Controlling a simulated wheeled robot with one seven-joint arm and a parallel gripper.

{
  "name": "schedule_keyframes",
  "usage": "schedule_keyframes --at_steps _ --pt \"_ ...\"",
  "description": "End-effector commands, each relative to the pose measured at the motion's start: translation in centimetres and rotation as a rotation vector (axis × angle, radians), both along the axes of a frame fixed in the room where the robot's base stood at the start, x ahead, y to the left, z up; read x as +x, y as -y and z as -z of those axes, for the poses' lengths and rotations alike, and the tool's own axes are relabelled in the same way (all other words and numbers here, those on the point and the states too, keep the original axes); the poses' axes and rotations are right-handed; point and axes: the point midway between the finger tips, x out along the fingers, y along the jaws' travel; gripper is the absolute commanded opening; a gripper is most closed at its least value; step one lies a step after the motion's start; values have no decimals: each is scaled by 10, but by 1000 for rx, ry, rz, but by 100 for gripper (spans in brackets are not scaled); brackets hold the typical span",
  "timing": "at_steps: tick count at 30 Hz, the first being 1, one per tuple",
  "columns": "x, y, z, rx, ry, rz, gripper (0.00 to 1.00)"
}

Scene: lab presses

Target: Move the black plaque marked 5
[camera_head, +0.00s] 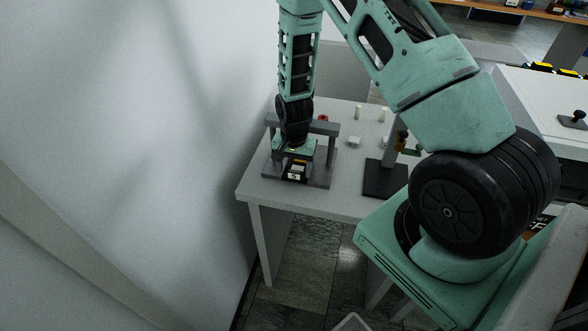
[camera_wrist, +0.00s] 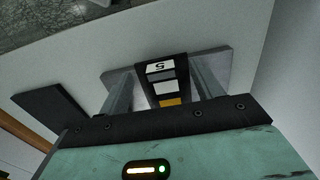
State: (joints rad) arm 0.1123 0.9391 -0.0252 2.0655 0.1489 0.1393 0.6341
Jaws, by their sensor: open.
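The black plaque marked 5 (camera_head: 296,173) is at the front of a grey press stand (camera_head: 320,180) on a white table. In the wrist view the plaque (camera_wrist: 161,67) shows a white label with an upside-down 5, a grey band and a yellow band. My gripper (camera_head: 297,161) points down at the press, right at the plaque. In the wrist view the open fingers (camera_wrist: 163,90) show on either side of the plaque, with gaps left and right. I cannot tell how deep the plaque sits between them. Its lower part is hidden by my gripper body.
A second stand with a dark base plate (camera_head: 384,180) is to the right. The press crossbar (camera_head: 327,128) is close to my wrist. A white wall (camera_head: 180,120) is at left. The table front (camera_head: 320,206) is clear.

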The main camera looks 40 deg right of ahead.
Motion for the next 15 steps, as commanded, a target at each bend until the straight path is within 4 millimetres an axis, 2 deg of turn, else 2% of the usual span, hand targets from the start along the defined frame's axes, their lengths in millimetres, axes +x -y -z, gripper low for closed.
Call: schedule_keyframes --at_steps 6,15 --pt "0 0 19 0 -1 0 65" --pt "0 0 24 0 1 0 65"
